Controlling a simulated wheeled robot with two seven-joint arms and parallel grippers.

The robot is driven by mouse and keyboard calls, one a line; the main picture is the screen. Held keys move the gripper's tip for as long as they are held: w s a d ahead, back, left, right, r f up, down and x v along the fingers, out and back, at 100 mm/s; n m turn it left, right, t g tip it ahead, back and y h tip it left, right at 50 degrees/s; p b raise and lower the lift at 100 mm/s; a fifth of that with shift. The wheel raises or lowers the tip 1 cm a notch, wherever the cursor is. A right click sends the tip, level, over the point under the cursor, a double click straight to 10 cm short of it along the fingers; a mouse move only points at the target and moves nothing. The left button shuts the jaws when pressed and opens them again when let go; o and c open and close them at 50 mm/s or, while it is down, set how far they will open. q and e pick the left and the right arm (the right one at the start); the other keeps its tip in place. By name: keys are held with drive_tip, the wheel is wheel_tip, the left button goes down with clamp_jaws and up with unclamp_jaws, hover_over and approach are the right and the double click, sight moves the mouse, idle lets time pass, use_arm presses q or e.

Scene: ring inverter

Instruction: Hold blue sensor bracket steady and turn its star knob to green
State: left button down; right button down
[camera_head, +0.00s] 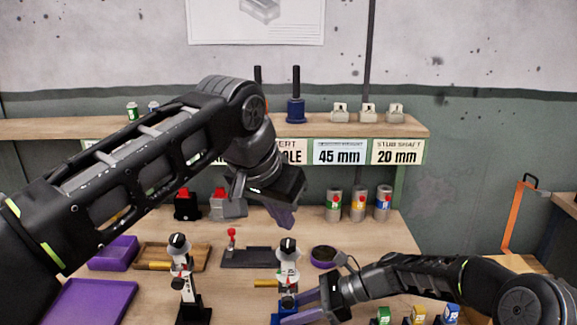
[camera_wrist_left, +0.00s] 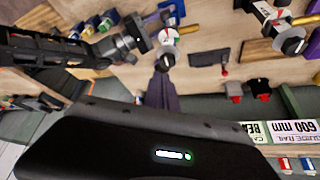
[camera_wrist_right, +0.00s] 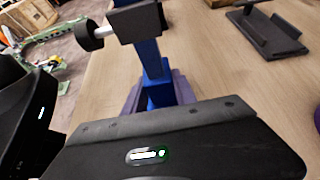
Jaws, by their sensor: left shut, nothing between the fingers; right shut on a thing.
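The blue sensor bracket (camera_head: 288,299) stands upright at the front middle of the table. Its white dial (camera_head: 288,270) shows red and a little green, under a dark-and-white knob (camera_head: 288,245); the exact setting is too small to read. My right gripper (camera_head: 310,310) is shut on its blue post, which shows between the purple fingers in the right wrist view (camera_wrist_right: 150,62). My left gripper (camera_head: 283,216) is shut and empty, above and behind the knob, apart from it. The left wrist view shows its purple fingers (camera_wrist_left: 161,88) pointing towards the bracket's dial (camera_wrist_left: 166,36).
A similar white-and-black bracket (camera_head: 183,270) stands to the left. Purple trays (camera_head: 88,303) lie at left; several small coloured blocks (camera_head: 418,314) are at front right. Cans (camera_head: 358,204) stand at the back.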

sight(281, 248)
use_arm(q)
drive_tip(key=shift+a+f, duration=0.1)
drive_tip(key=shift+f, duration=3.45)
drive_tip(key=shift+w, duration=0.65)
drive_tip(key=shift+a, duration=0.2)
drive_tip(key=shift+w+a, duration=0.3)
drive_tip(key=shift+a, duration=0.05)
drive_tip(key=shift+w, duration=0.1)
drive_tip(key=shift+a, duration=0.15)
drive_tip(key=shift+s+a, duration=0.15)
drive_tip(key=shift+s, duration=0.2)
drive_tip(key=shift+r, duration=0.1)
